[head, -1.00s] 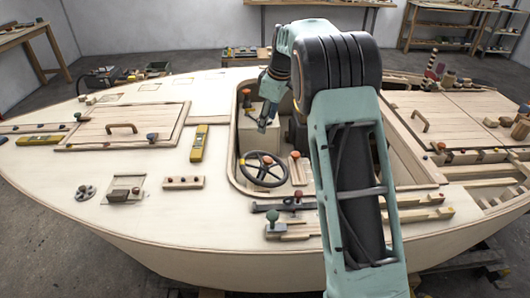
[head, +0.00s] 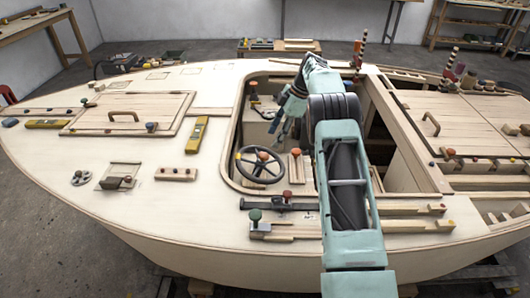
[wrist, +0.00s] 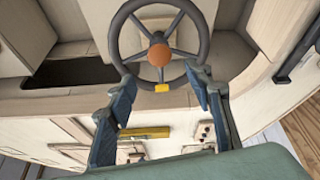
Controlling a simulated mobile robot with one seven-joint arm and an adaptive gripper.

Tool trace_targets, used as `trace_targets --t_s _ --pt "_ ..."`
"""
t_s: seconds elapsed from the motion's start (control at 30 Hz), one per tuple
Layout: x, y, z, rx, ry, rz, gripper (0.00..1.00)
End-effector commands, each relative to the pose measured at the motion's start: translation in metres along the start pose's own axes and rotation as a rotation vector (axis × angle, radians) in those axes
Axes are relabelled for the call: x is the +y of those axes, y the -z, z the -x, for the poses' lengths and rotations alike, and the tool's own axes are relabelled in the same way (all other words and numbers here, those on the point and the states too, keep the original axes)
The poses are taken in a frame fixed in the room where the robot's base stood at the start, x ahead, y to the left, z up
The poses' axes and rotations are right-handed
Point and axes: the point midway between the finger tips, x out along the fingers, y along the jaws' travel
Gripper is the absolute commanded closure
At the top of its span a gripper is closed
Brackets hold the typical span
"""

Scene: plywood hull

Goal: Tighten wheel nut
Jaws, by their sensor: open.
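A dark steering wheel (head: 260,166) stands in the boat's cockpit, with an orange round nut (head: 263,156) at its hub. In the wrist view the wheel (wrist: 187,62) is at the top, and the orange nut (wrist: 159,55) shows at its centre. A yellow mark (wrist: 161,88) sits on the near rim. My gripper (head: 280,130) is over the cockpit, beyond and right of the wheel in the head view. In the wrist view my gripper (wrist: 160,80) is open, its two fingers spread below the nut with nothing between them.
The cockpit wall (head: 238,125) curves around the wheel. A wooden strip with an orange knob (head: 296,153) stands right of the wheel. A dark bar (head: 285,204) and a green-knobbed fitting (head: 255,216) lie on the near deck. A yellow level (head: 197,135) lies on the left deck.

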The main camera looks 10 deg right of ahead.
Motion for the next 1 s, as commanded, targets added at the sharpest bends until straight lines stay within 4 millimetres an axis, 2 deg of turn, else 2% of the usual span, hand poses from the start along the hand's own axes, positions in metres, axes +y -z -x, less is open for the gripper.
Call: trace_targets --t_s 0.2,0.43,0.6,0.87,1.0 --pt "-0.001 0.001 -0.044 0.000 0.005 -0.002 0.53" --pt "-0.001 0.001 -0.078 0.000 0.002 -0.002 0.53" --pt "0.000 0.000 -0.088 -0.002 0.000 -0.002 0.53" --pt "0.000 0.000 -0.090 -0.001 -0.001 -0.002 0.53" --pt "0.000 0.000 -0.090 -0.001 0.000 -0.003 0.66"
